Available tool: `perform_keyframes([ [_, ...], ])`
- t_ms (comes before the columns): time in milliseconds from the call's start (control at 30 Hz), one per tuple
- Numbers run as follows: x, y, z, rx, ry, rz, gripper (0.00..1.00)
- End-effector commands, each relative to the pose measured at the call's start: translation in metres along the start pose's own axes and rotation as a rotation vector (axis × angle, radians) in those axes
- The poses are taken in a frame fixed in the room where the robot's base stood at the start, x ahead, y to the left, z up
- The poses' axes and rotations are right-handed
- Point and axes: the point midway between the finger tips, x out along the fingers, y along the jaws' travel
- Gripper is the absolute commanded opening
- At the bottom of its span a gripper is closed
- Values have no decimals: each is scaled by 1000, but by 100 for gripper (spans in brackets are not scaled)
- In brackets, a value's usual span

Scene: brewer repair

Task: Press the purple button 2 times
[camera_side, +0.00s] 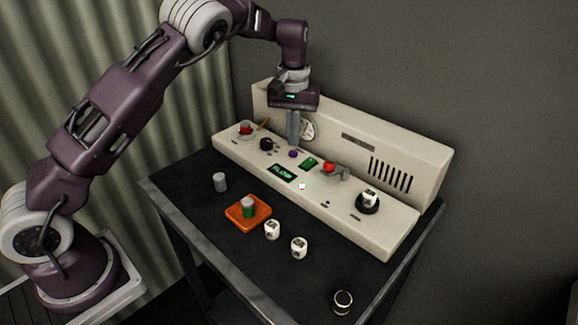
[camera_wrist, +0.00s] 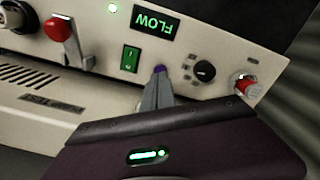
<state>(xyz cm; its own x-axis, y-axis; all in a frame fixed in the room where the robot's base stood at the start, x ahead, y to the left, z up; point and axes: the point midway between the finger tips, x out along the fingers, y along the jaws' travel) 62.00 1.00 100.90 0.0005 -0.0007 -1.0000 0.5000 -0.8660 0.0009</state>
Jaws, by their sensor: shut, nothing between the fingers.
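The purple button (camera_side: 292,154) is a small round knob on the cream brewer panel, between the black dial and the green switch. In the wrist view the purple button (camera_wrist: 159,69) shows just past my fingertips, partly hidden by them. My gripper (camera_side: 293,143) points down over the panel with its fingers shut and empty. Its tips (camera_wrist: 156,82) are at or just above the button; I cannot tell whether they touch it.
Near the button are a black dial (camera_wrist: 204,71), a green rocker switch (camera_wrist: 130,58), a FLOW display (camera_wrist: 156,22) and a red-handled lever (camera_side: 329,167). The brewer's back wall (camera_side: 345,130) rises behind. An orange tray (camera_side: 233,217) and several small canisters stand on the dark table in front.

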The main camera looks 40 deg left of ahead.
Motion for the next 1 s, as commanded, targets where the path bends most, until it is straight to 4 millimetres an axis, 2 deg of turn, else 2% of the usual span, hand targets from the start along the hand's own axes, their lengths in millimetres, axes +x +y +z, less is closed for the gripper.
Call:
perform_keyframes([
  [200, -15, 0, 0, -1, 1, 0, 0],
  [533, -19, 0, 0, -1, 1, 0, 0],
  [1000, -74, 0, -1, -1, 2, -1, 0],
])
